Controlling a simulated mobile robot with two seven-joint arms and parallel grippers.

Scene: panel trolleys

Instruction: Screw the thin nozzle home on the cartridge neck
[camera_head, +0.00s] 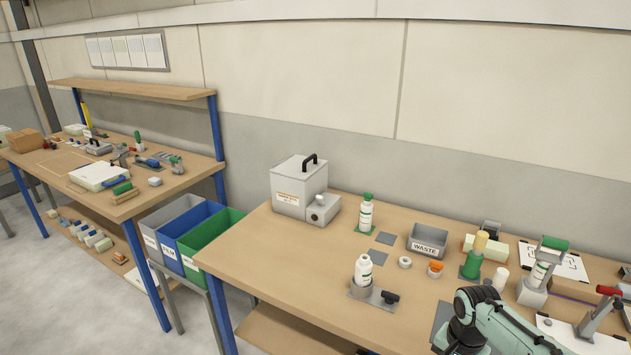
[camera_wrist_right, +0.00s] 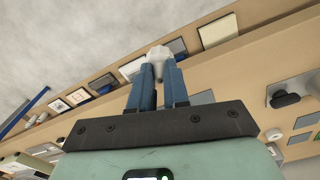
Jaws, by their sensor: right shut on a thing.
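My right gripper (camera_wrist_right: 158,78) shows in the right wrist view. Its two blue fingers are shut on a small pale piece (camera_wrist_right: 157,55) at their tips. I cannot tell from its shape whether this is the thin nozzle. In the head view a white bottle-shaped container (camera_head: 363,270) stands upright in a grey holder (camera_head: 372,294) with a black clamp knob. I cannot tell whether it is the cartridge. A similar upright container (camera_head: 366,214) has a green cap. My right arm comes in at the lower right of the head view. Its fingers are hidden there. My left gripper is not in view.
A grey WASTE tray (camera_head: 428,241), a white ring (camera_head: 405,262), an orange-topped pot (camera_head: 436,268) and a green holder (camera_head: 471,266) crowd the bench's right half. A grey box (camera_head: 299,186) stands at the back. The bench's front left (camera_head: 275,257) is clear.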

